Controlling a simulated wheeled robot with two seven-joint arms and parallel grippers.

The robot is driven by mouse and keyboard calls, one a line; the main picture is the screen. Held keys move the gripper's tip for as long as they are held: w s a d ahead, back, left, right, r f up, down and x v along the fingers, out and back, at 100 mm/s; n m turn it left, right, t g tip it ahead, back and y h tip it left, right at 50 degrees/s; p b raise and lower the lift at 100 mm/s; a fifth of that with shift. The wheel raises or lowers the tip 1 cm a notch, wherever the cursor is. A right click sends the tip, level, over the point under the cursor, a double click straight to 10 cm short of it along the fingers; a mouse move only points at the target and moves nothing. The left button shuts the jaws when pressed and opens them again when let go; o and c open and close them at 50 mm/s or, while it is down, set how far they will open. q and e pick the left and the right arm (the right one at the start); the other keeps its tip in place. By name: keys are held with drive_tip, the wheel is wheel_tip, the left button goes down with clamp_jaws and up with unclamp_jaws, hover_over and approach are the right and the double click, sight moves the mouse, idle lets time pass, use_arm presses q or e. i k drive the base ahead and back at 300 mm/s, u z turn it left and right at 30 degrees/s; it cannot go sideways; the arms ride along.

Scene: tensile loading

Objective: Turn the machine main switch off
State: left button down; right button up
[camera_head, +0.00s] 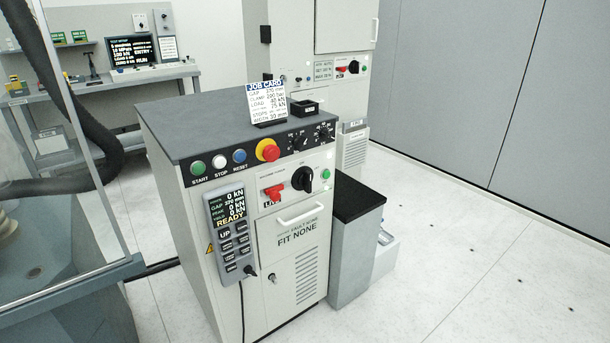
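The grey control console (230,115) stands in the middle of the camera_head view. Its front panel has a large black rotary knob (303,179) beside a green lamp (325,174), and a red handle (273,193) to the left with a small tag below it. The panel lettering is too small to tell which is the main switch. A red-and-black switch (347,69) also sits on the white cabinet (345,28) behind. Neither of my grippers is in view.
The console's top band has START, STOP and RESET buttons (219,161) and a red emergency stop (268,150). A pendant (229,222) reads READY. A job card (266,103) stands on top. A dark-topped box (356,200) stands to the right. Floor (500,260) is open further right.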

sight(304, 180)
drive_tip(key=z, duration=0.95)
drive_tip(key=i, duration=0.5)
drive_tip(key=u, duration=1.25)
